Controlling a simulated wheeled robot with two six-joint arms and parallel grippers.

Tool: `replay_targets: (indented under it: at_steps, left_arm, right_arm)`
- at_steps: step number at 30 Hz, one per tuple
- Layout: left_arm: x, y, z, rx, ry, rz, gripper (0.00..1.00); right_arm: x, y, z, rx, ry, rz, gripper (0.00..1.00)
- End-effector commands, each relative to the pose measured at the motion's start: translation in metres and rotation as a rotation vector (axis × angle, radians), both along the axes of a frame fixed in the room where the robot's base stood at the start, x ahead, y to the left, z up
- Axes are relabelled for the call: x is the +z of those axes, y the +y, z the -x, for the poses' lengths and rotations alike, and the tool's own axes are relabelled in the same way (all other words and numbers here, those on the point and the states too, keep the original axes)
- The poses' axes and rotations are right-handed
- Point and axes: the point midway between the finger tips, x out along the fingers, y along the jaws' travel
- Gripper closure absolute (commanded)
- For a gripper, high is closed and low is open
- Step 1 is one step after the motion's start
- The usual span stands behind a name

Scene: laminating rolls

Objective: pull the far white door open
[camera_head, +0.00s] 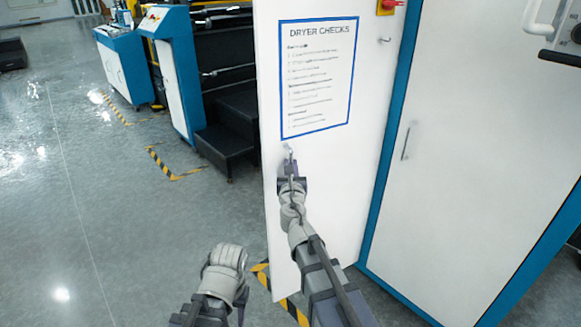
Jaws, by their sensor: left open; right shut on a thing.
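The far white door (375,120) bears a blue-framed DRYER CHECKS sheet (318,75). It stands at an angle to the white panel on the right, its left edge free and nearer to me. A small metal handle (289,150) sits low near that edge. My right gripper (290,165) is shut on the handle, and its fingers partly hide it. My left gripper (226,262) is open and low, left of the door and apart from it; its fingertips are hard to make out.
A white panel (470,150) with a slim handle (406,143) fills the right, framed by a blue post (395,130). Black steps (225,145) and blue-white cabinets (180,75) stand at the back left. A red knob (389,4) is above.

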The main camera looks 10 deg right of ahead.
Motion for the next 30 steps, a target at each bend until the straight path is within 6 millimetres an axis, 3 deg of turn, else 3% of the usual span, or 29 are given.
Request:
replay_targets:
  at_steps: [15, 16, 18, 30]
  left_arm:
    - [-0.0001, 0.0000, 0.0000, 0.000, 0.000, 0.000, 0.54]
    - [-0.0001, 0.0000, 0.0000, 0.000, 0.000, 0.000, 0.54]
    - [-0.0002, 0.0000, 0.0000, 0.000, 0.000, 0.000, 0.54]
    - [-0.0001, 0.0000, 0.0000, 0.000, 0.000, 0.000, 0.54]
  right_arm:
    - [-0.0001, 0.0016, 0.0001, 0.006, 0.000, 0.000, 1.00]
    - [-0.0002, 0.0016, 0.0001, 0.006, 0.000, 0.000, 0.82]
    - [-0.0002, 0.0013, 0.0001, 0.006, 0.000, 0.000, 0.74]
    - [-0.0001, 0.0007, 0.0059, 0.002, 0.000, 0.000, 0.73]
